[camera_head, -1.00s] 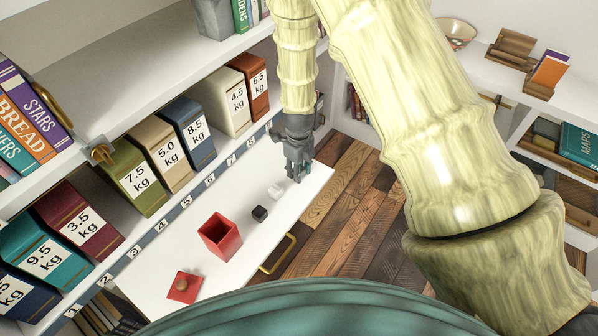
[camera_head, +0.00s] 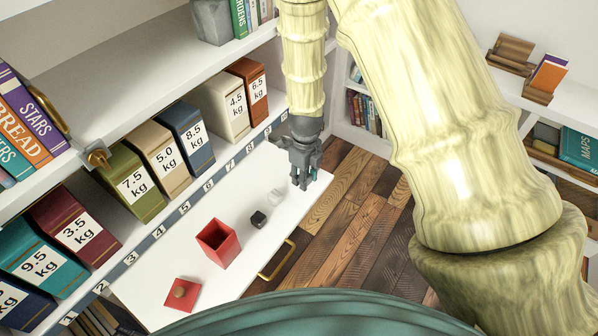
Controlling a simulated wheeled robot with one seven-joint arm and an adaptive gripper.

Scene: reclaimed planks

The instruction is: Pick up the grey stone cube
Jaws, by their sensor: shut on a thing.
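My gripper (camera_head: 302,184), dark grey with its fingers pointing down, is over the far right end of the white surface (camera_head: 185,245). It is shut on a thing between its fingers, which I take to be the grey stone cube. The cube is mostly hidden and hard to tell from the grey fingers. I cannot tell how high it is above the surface. A small black cube (camera_head: 258,219) and a small whitish cube (camera_head: 277,198) sit to the left of the gripper, apart from it.
An open red box (camera_head: 218,243) and a red lid with a knob (camera_head: 181,294) are on the white surface. A brass handle (camera_head: 279,261) is on its front edge. A grey block (camera_head: 212,20) stands on the upper shelf.

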